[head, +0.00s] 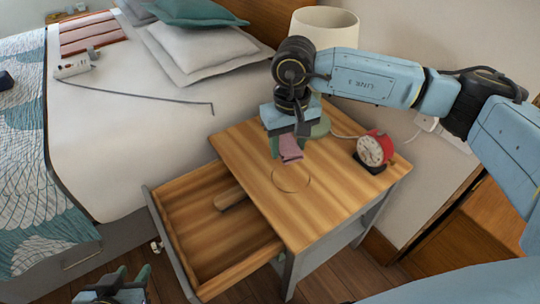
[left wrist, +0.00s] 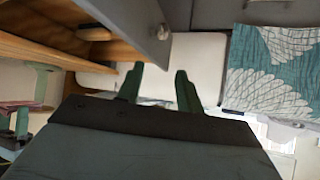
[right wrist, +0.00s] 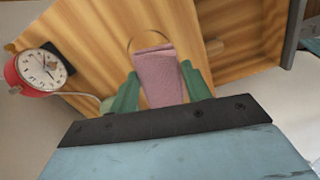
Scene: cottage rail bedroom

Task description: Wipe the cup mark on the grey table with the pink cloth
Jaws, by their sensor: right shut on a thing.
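The cup mark (head: 291,179) is a thin dark ring on the wood top of the grey table (head: 330,200). In the right wrist view the ring (right wrist: 131,42) shows partly behind the cloth. My right gripper (head: 288,146) is shut on the pink cloth (head: 291,150), which hangs from the fingertips beyond the ring in the head view. The cloth also shows in the right wrist view (right wrist: 160,78). I cannot tell whether it touches the tabletop. My left gripper (left wrist: 160,80) is open and empty, low in front of the drawer.
A red alarm clock (head: 374,151) stands at the table's right, and a lamp (head: 323,27) at the back. The open drawer (head: 170,225) holds a brown wooden item (head: 231,198). The bed (head: 120,130) is at left. The tabletop around the mark is clear.

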